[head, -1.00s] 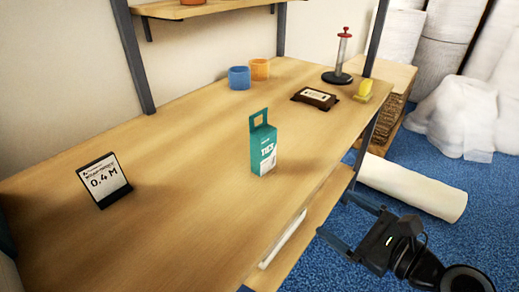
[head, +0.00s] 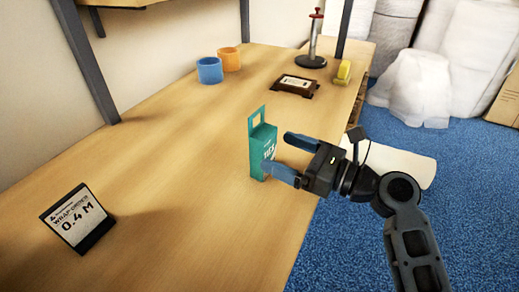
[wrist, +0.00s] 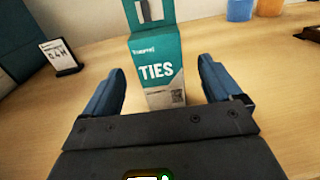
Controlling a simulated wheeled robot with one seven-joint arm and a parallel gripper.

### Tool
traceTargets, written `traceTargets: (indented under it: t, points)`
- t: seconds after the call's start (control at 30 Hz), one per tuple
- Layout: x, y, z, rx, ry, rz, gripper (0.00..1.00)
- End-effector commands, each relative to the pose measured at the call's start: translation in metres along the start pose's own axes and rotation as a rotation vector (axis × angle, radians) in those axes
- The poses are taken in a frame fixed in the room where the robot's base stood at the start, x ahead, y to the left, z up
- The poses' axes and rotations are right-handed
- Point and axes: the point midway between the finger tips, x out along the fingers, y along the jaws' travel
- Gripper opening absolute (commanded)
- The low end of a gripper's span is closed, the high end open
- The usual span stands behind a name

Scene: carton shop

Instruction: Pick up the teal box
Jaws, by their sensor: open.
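The teal box (head: 262,150) stands upright on the wooden table, with a hang tab with a cut-out at its top. In the wrist view the teal box (wrist: 157,68) shows the word TIES on its front and stands ahead of my gripper, between the lines of the two fingers. My gripper (head: 283,156) is open and empty, just right of the box in the head view, its blue fingers pointing at it. In the wrist view my gripper (wrist: 160,88) has its fingers spread on either side of the box's lower part. Whether they touch it I cannot tell.
A sign reading 0.4 M (head: 77,222) stands at the near left. The table around the box is clear.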

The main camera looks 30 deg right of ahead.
Motion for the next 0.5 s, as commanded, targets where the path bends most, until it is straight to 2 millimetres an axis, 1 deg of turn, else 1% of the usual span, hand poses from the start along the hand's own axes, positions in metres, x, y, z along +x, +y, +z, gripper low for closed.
traceTargets:
  t: [0.17,0.3,0.4,0.5]
  points:
    - [0.014,0.001,0.002,0.000,0.000,0.001,0.92]
    - [0.035,0.002,0.006,-0.001,-0.001,0.002,0.92]
    - [0.048,0.002,0.004,0.000,0.000,0.002,0.92]
    - [0.054,0.001,0.004,-0.001,0.000,-0.001,0.92]
